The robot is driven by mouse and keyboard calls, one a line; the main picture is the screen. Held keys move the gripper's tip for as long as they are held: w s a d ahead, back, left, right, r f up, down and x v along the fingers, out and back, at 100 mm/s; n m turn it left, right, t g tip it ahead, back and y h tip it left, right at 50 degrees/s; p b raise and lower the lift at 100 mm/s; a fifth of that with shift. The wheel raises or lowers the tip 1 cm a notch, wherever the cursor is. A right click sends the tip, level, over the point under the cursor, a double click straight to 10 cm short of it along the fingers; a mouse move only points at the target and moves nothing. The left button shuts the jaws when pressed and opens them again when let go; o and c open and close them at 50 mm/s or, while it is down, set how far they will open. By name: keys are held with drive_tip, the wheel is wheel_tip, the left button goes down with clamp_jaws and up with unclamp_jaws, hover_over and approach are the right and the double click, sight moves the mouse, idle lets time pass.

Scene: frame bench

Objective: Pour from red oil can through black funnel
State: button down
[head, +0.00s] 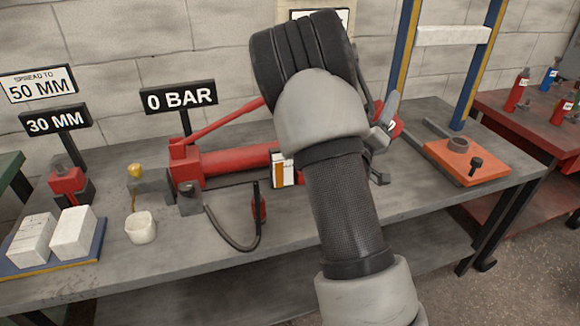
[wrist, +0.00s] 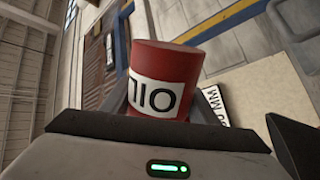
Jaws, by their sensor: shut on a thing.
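The red oil can (wrist: 160,85) has a white label with black letters and fills the middle of the wrist view, between my two grey fingers. In the head view only a small red and white piece of it (head: 395,127) shows past my wrist. My gripper (head: 384,124) is shut on the can, over the right half of the bench. I cannot make out the black funnel; my arm hides part of the bench. A red pump (head: 225,162) with a long handle lies on the bench, left of my arm, under a 0 BAR sign (head: 180,97).
A white cup (head: 141,229) and a blue tray (head: 85,258) with white blocks stand at the bench's front left. A black hose (head: 232,242) curls near the front edge. Several small bottles (head: 517,90) stand on the red side table.

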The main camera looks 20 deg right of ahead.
idle(0.3)
drive_tip(key=shift+d+f+m+g, duration=0.1)
drive_tip(key=shift+f+m+g, duration=0.25)
drive_tip(key=shift+m, duration=0.35)
drive_tip(key=shift+s+f, duration=0.1)
drive_tip(key=shift+f, duration=0.05)
drive_tip(key=shift+d+f+m+g, duration=0.15)
drive_tip(key=shift+f+m+g, duration=0.15)
drive_tip(key=shift+m, duration=0.2)
